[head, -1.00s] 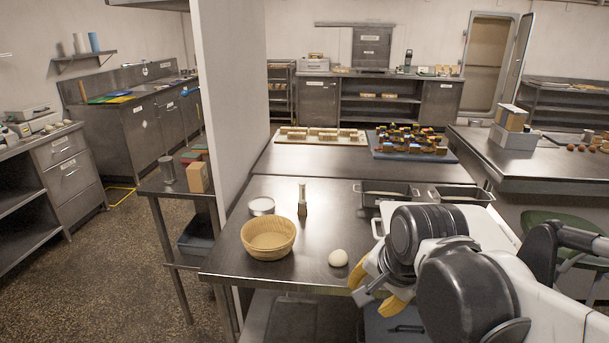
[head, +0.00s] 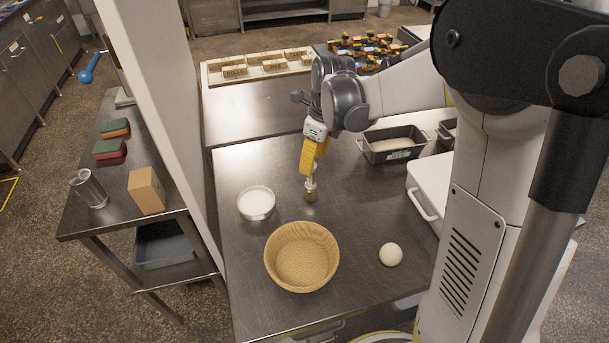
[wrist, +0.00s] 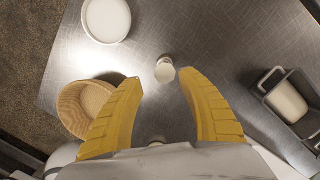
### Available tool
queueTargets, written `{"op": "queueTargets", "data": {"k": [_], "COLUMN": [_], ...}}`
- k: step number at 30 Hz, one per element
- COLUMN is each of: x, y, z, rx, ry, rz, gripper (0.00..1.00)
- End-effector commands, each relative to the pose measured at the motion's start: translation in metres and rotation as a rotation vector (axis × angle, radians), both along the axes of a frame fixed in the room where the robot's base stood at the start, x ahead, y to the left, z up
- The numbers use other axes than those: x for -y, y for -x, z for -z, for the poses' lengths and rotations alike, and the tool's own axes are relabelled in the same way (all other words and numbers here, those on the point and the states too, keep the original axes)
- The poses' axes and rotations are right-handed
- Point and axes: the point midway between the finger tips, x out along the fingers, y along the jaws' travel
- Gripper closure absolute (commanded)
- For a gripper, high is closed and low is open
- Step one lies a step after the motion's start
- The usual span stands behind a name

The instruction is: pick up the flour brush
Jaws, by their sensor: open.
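The flour brush (head: 310,194) stands upright on the steel table, with a pale handle on top and a brownish lower end. My gripper (head: 311,166) points down directly over it, its yellow fingers at the upper part of the handle. In the wrist view the brush (wrist: 164,72) shows from above as a pale round top, in line with the gap between the two open fingertips (wrist: 158,80). It sits nearer the right finger. I cannot tell whether a finger touches it.
A white-filled bowl (head: 256,204) and a wicker proofing basket (head: 275,259) stand left and in front of the brush. A dough ball (head: 391,254) lies front right. A dark loaf tin (head: 397,157) stands to the right. A white partition (head: 150,90) rises at the left.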

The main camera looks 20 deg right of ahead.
Motion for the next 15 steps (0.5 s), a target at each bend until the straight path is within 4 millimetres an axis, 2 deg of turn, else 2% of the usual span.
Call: {"op": "queueTargets", "data": {"k": [1, 3, 11, 15], "x": [-0.001, -0.002, -0.003, -0.003], "y": [-0.002, -0.003, -0.008, -0.016], "z": [0.012, 0.024, 0.048, 0.071], "rx": [0.000, 0.000, 0.001, 0.001], "ry": [0.000, 0.000, 0.001, 0.001], "rz": [-0.001, -0.002, -0.003, -0.003], "gripper": [0.54, 0.54, 0.54, 0.54]}}
